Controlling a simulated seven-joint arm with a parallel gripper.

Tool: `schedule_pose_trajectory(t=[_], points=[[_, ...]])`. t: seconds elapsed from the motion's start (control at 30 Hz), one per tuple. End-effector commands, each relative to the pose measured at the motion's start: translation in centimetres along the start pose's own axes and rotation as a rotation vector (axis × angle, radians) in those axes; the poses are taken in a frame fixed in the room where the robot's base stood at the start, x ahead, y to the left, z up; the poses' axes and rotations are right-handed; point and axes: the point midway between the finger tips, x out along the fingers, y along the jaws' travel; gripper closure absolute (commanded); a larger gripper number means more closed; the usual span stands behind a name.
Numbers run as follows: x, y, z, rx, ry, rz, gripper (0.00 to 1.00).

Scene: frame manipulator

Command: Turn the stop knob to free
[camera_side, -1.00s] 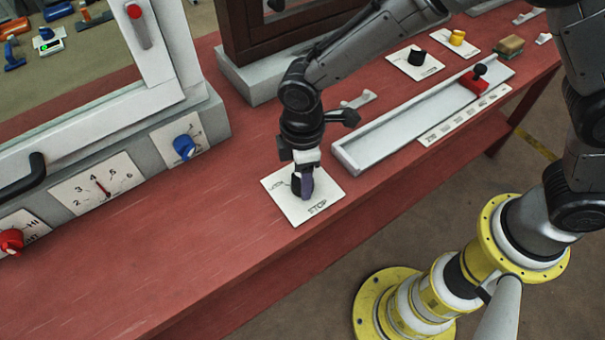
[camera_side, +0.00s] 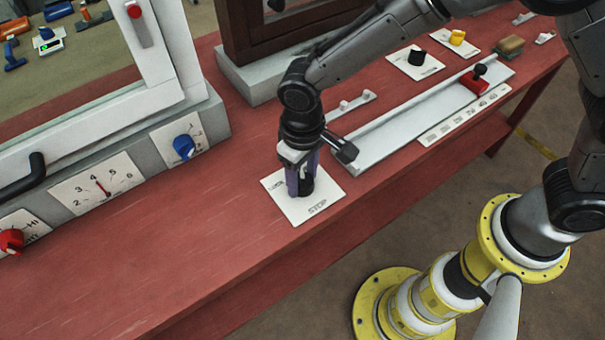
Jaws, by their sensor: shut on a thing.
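The stop knob (camera_side: 307,186) is black and sits on a white plate (camera_side: 318,204) marked STOP on the red bench. My gripper (camera_side: 302,182) points straight down over the plate, its purple fingers on either side of the knob. It is shut on the knob. The fingers hide much of the knob, and I cannot read which mark it points to. Part of a label shows at the plate's left corner.
A white tray with a red slider (camera_side: 474,82) lies to the right. A white handle (camera_side: 350,104) lies behind my gripper. A blue knob (camera_side: 184,146) is on the grey panel at left. The red bench (camera_side: 190,235) is clear at front left.

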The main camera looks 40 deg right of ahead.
Motion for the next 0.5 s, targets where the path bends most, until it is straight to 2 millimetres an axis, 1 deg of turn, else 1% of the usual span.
schedule_pose_trajectory(t=[0.2, 0.5], points=[[-0.13, -0.02, -0.07, 0.146, 0.003, -0.001, 1.0], [-0.16, -0.03, -0.11, 0.255, 0.004, -0.002, 1.0]])
